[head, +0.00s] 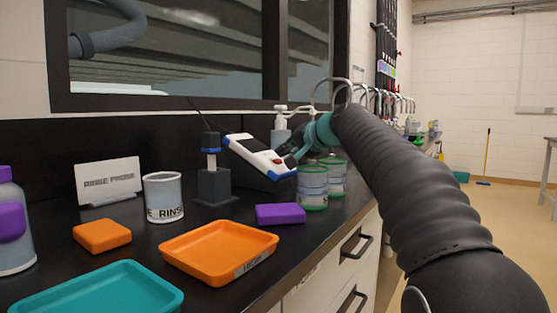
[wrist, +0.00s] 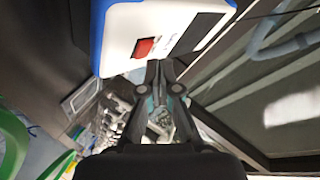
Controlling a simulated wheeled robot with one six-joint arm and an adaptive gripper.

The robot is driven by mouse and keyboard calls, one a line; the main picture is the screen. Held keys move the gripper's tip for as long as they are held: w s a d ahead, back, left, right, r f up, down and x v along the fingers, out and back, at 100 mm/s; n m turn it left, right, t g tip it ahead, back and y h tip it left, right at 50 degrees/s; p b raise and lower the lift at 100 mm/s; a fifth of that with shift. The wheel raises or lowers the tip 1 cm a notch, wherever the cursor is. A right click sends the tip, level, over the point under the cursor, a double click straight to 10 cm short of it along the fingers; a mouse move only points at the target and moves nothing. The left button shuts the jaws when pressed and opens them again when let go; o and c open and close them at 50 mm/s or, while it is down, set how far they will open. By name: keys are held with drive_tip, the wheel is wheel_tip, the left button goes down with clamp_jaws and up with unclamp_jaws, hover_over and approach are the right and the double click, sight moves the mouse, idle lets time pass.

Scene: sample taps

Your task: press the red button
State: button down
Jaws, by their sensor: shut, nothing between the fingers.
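The red button (head: 278,160) is on the face of a white meter with blue ends (head: 256,152), which sits tilted on the counter. In the wrist view the red button (wrist: 144,47) shows on the white face of the meter (wrist: 122,25). My gripper (head: 290,158) is shut and empty, with its tips close to the button end of the meter. In the wrist view my gripper's fingertips (wrist: 158,64) are together just below and right of the button. I cannot tell whether they touch the meter's face.
A probe stand (head: 213,185), a rinse cup (head: 164,198) and a sign (head: 108,181) stand left of the meter. An orange tray (head: 205,268), a purple block (head: 280,213) and lidded jars (head: 312,186) are nearby. The counter's front edge runs below my arm.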

drive_tip(key=shift+r, duration=0.1)
drive_tip(key=r+p, duration=0.1)
drive_tip(key=s+d+r+p, duration=0.1)
drive_tip(key=r, duration=0.1)
drive_tip(key=d+r+p, duration=0.1)
drive_tip(key=r+p, duration=0.1)
drive_tip(key=shift+s+d+r, duration=0.1)
drive_tip(key=shift+s+d, duration=0.05)
drive_tip(key=shift+s, duration=0.05)
idle(0.4)
